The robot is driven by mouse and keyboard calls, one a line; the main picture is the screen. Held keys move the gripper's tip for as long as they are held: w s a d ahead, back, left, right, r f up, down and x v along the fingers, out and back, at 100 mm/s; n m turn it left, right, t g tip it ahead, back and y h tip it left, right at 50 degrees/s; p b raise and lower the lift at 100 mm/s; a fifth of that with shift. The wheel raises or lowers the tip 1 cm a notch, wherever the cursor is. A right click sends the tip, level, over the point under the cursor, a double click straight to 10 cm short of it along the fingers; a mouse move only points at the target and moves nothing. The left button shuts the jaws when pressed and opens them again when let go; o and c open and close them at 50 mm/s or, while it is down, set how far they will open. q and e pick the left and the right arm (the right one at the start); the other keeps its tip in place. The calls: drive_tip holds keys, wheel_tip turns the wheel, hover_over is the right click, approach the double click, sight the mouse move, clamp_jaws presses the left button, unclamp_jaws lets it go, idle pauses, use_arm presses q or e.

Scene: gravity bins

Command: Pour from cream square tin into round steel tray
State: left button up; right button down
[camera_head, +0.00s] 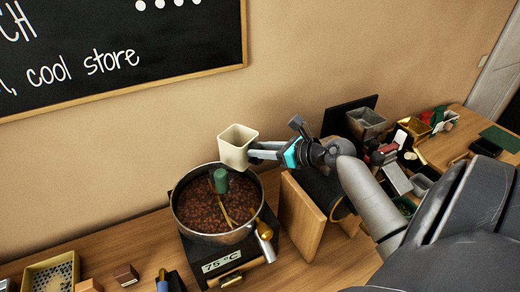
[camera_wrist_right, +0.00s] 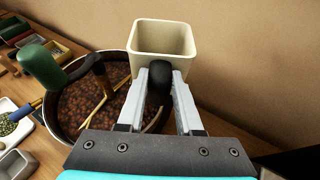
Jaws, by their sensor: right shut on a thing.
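The cream square tin (camera_head: 237,148) is held upright by my right gripper (camera_head: 256,153), over the back right rim of the round steel tray. In the right wrist view the tin (camera_wrist_right: 163,40) stands beyond the fingers (camera_wrist_right: 160,85), which are shut on a dark knob on its near side. Its visible inner walls look bare; its bottom is hidden. The round steel tray (camera_head: 180,220) is full of brown beans (camera_head: 205,212). A green-handled stirrer (camera_head: 221,181) stands in it. My left gripper is not in view.
The tray sits on a dark unit with a "75 °C" label (camera_head: 221,262). A wooden board (camera_head: 300,215) stands right of it. A yellow-framed tray (camera_head: 50,275) and small blocks lie at the lower left. Several bins and tools crowd the right. The wall is close behind.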

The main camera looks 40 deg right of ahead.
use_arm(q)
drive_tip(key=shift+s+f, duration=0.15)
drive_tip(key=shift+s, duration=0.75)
use_arm(e)
drive_tip(key=n+h, duration=0.1)
drive_tip(key=n, duration=0.1)
drive_tip(key=f+n+t+h, duration=0.1)
drive_tip(key=n, duration=0.1)
drive_tip(key=f+n+h, duration=0.1)
drive_tip(key=n, duration=0.1)
drive_tip(key=shift+s+a+t+h, duration=0.1)
drive_tip(key=shift+s+t+h, duration=0.2)
drive_tip(key=shift+t+h, duration=0.1)
use_arm(q)
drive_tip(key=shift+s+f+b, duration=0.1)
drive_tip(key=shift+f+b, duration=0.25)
drive_tip(key=shift+b, duration=0.1)
use_arm(e)
drive_tip(key=shift+a+f+n+t+h, duration=0.2)
drive_tip(key=shift+n+t+h, duration=0.15)
drive_tip(key=shift+n, duration=0.35)
